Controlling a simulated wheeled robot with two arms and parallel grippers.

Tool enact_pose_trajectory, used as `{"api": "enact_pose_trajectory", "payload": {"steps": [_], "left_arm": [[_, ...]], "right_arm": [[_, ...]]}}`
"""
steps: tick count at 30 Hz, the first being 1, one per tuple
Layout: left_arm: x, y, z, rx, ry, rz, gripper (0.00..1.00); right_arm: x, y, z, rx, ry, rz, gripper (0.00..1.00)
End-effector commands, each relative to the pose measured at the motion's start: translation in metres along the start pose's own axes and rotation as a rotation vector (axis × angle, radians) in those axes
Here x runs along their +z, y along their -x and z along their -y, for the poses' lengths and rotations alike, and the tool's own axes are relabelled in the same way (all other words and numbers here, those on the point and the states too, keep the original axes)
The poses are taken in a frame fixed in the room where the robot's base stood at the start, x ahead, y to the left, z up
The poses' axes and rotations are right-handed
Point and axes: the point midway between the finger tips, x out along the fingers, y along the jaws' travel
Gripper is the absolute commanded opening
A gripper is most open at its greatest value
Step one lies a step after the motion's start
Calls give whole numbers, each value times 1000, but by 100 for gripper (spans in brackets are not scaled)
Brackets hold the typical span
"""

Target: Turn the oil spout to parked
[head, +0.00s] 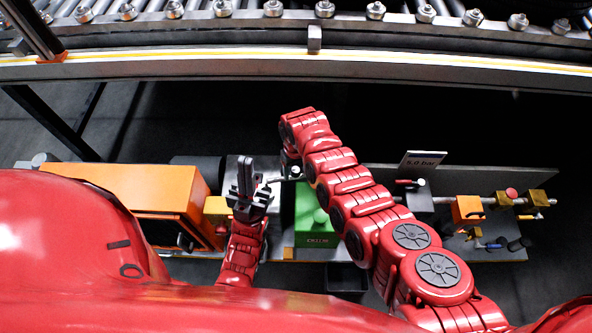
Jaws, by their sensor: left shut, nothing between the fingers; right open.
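A green box (315,222) with a small label and a green knob stands on the bench below the conveyor. A short pale metal bar (272,180) shows at its upper left; it may be the oil spout, but its direction is unclear. My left gripper (246,172) is shut and empty, its dark fingers just left of that bar; I cannot tell whether they touch it. My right arm arches over the green box, and my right gripper (292,171) is open at the box's top edge, largely hidden under the wrist.
An orange box (150,190) stands on the left. On the right are a "5.0 bar" sign (423,160) and a pipe run with an orange block (467,209) and several small valves. The roller conveyor (300,58) crosses the top. A dark bin (346,278) is below the bench.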

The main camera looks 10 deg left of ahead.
Motion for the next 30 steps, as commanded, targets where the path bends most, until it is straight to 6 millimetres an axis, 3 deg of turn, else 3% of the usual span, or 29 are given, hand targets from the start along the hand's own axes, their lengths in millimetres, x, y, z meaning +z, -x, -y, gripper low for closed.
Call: {"api": "enact_pose_trajectory", "payload": {"steps": [8, 21, 30], "left_arm": [[0, 0, 0, 0, 0, 0, 0], [0, 0, 0, 0, 0, 0, 0], [0, 0, 0, 0, 0, 0, 0]], "right_arm": [[0, -1, 0, -1, 0, 0, 71], [0, -1, 0, -1, 0, 0, 0], [0, -1, 0, -1, 0, 1, 0]]}}
